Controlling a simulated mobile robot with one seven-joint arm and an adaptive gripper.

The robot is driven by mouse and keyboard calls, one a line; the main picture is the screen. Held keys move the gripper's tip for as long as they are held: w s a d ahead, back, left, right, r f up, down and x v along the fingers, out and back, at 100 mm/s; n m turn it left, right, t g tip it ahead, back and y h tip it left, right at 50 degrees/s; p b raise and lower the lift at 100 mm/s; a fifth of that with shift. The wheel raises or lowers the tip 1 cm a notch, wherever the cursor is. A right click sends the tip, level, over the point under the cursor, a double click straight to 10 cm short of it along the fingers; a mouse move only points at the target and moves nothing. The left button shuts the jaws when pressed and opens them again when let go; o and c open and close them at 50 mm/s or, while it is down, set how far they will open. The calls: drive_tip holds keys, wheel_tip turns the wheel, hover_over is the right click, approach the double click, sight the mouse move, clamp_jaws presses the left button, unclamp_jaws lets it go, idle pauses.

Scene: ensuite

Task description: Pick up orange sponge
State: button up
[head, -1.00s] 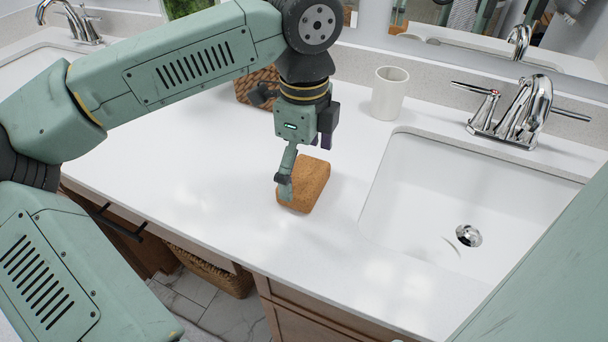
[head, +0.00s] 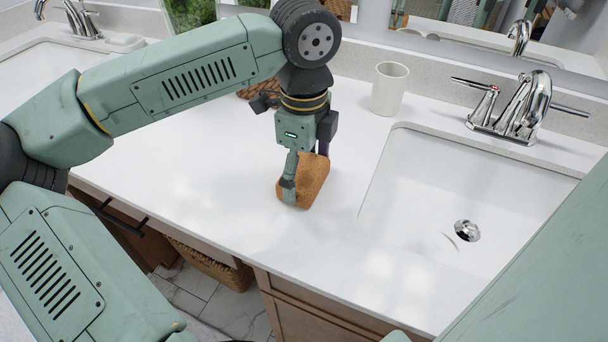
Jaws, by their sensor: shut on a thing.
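The orange sponge (head: 314,181) is a brownish-orange block on the white counter, left of the right-hand sink. My gripper (head: 300,186) points down over it and is shut on it. One finger lies against the sponge's near-left side; the other finger is mostly hidden behind the sponge. The sponge's lower edge looks at or very near the counter; I cannot tell whether it is lifted clear.
A white cup (head: 389,90) stands behind and to the right. A sink (head: 455,195) with a chrome faucet (head: 520,108) is on the right. A woven basket (head: 262,95) is partly hidden behind my arm. The counter front is clear.

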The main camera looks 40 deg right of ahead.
sight(304, 170)
drive_tip(key=shift+r, duration=0.1)
wheel_tip(304, 170, up, 18)
drive_tip(key=b, duration=0.1)
drive_tip(key=shift+b, duration=0.4)
